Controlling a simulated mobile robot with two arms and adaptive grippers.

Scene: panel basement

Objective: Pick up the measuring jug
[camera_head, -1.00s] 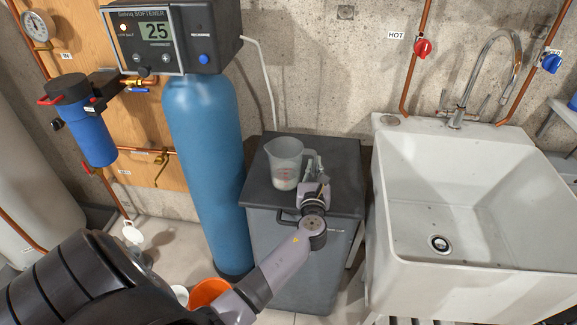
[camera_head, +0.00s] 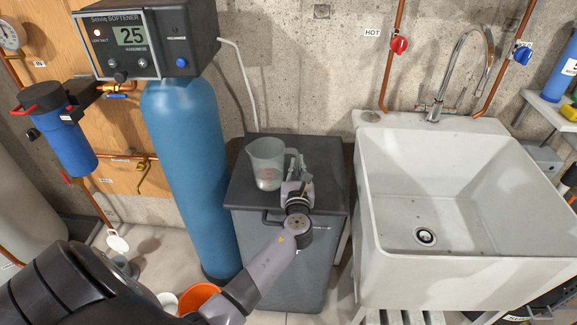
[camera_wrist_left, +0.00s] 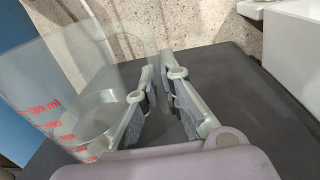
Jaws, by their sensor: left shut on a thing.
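The measuring jug (camera_head: 264,160) is clear, with red markings that show in the left wrist view (camera_wrist_left: 62,125). It stands upright on the dark grey top of a cabinet (camera_head: 325,195). My left gripper (camera_head: 295,164) is at the jug's right side, the handle side. Its two fingers (camera_wrist_left: 160,75) are shut on the jug, with a narrow gap between them in the left wrist view. The see-through handle is hard to make out there. My right gripper is not in view.
A blue softener tank (camera_head: 190,160) stands close to the left of the cabinet. A white sink (camera_head: 450,195) with a tall tap (camera_head: 465,75) is to the right. A concrete wall (camera_head: 300,75) is behind. An orange bucket (camera_head: 198,297) sits on the floor.

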